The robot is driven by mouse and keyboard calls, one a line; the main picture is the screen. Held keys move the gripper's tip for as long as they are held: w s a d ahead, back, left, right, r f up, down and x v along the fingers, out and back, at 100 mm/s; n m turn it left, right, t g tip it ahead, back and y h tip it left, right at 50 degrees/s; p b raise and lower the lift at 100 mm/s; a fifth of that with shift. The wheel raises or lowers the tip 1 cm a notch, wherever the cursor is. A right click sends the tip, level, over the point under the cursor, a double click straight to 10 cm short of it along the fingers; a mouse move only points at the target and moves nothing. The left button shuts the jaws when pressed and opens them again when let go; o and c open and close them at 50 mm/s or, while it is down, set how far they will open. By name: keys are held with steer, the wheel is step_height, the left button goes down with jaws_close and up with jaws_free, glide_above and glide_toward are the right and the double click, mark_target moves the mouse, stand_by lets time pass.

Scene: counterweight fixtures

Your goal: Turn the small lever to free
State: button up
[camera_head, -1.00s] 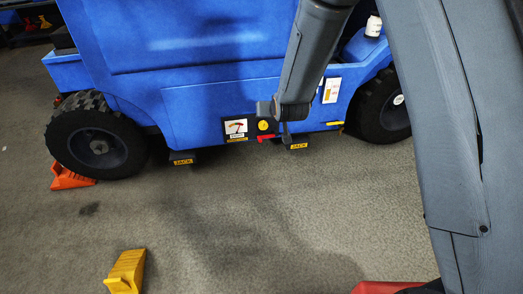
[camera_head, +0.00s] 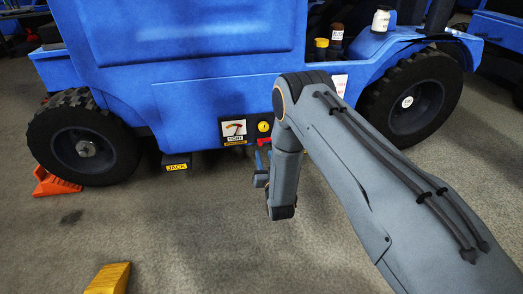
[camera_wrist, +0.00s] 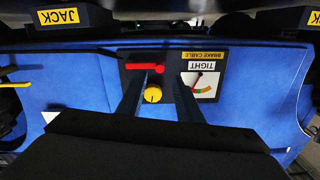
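The small red lever (camera_wrist: 143,66) sits on a dark panel on the blue vehicle's side. In the wrist view, which is upside down, it lies roughly level. A round yellow knob (camera_wrist: 153,94) is beside it. A gauge plate (camera_wrist: 200,85) reads "TIGHT" and "BRAKE CABLE". My gripper (camera_wrist: 164,77) is open, its two fingers apart in front of the panel, with the knob showing between them. The lever's end shows near the left fingertip; I cannot tell whether they touch. In the head view, the lever (camera_head: 264,141) is partly hidden by my arm.
Black "JACK" blocks (camera_head: 176,163) jut from under the vehicle (camera_head: 200,100). An orange chock (camera_head: 54,182) is by the left wheel; a yellow chock (camera_head: 108,279) lies on the floor. A white bottle (camera_head: 381,18) stands on the vehicle. The floor at front left is mostly clear.

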mark_target(261, 144)
steer(key=b+x, duration=0.3)
steer(key=x, duration=0.3)
steer(key=shift+w, duration=0.3)
steer(key=shift+c, duration=0.5)
jaws_close()
